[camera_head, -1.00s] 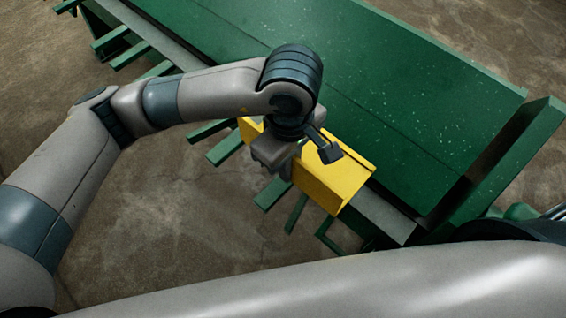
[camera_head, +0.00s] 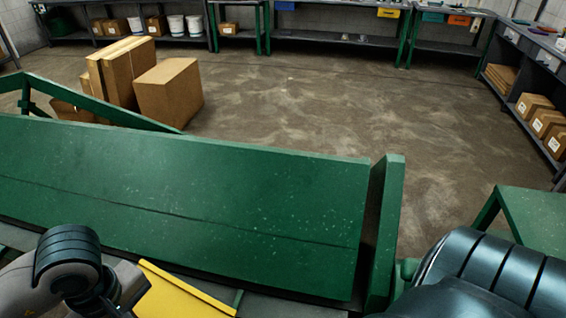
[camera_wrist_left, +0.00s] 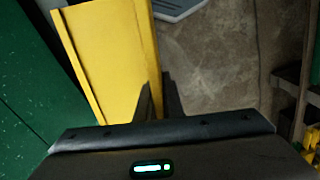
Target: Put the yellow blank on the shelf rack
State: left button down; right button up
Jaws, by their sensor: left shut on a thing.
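The yellow blank (camera_head: 185,293) is partly in view at the bottom left of the head view, beside the near edge of the green machine. It also fills the upper left of the left wrist view (camera_wrist_left: 108,55). My left gripper (camera_wrist_left: 157,103) is shut on an edge of the blank, with its fingers on either side of a yellow wall. In the head view only my left wrist and part of the gripper show; the fingertips are hidden. My right gripper is out of view. I cannot tell which shelving is the shelf rack.
The long green machine bed (camera_head: 190,190) lies across the front, with an upright green end plate (camera_head: 386,230). Cardboard boxes (camera_head: 170,95) stand beyond it. Shelving with boxes (camera_head: 510,98) lines the right wall, and benches (camera_head: 340,40) the back. The middle floor is clear.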

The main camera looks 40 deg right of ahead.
pick_arm(q)
jog(key=w+a+r+m, duration=0.1)
jog(key=w+a+m, duration=0.1)
jog(key=a, duration=0.7)
jog(key=w+a+r+m, duration=0.2)
jog(key=a, duration=0.6)
jog(key=shift+w+a+r+m, duration=0.15)
jog(key=shift+a+m, duration=0.15)
jog(key=shift+a, duration=0.05)
jog(key=shift+a, duration=0.1)
